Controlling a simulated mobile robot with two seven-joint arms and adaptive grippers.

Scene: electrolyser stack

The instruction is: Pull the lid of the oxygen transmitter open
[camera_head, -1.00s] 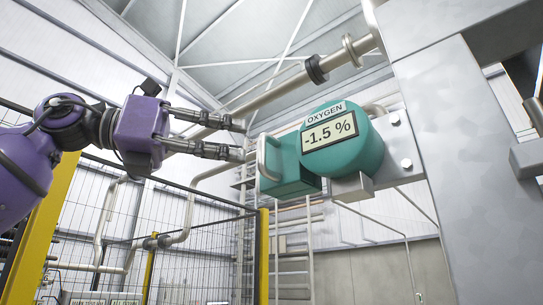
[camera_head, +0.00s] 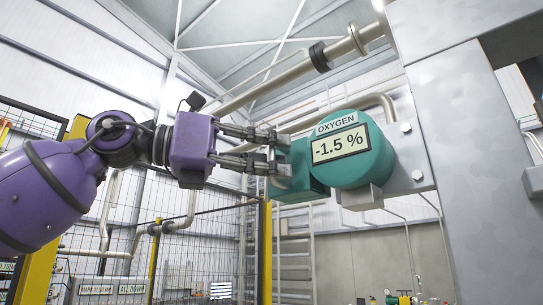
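The oxygen transmitter (camera_head: 365,170) is a teal round housing with an "OXYGEN" label and a display reading "-1.5 %". It sits right of centre on a grey metal bracket. Its teal box-shaped lid part (camera_head: 308,180) is on the left side, with a pale upright handle (camera_head: 271,160) on its left face. My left gripper (camera_head: 279,155) comes in from the left with its two fingers apart, one above the other. The fingertips overlap the handle in the picture and partly hide it. Contact cannot be told. My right gripper is not in view.
A large grey metal cabinet (camera_head: 440,110) fills the right side. A pale pipe (camera_head: 285,78) runs diagonally above the transmitter. A mesh fence with a yellow post (camera_head: 266,245) and a ladder (camera_head: 294,255) stand behind. The space below the gripper looks free.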

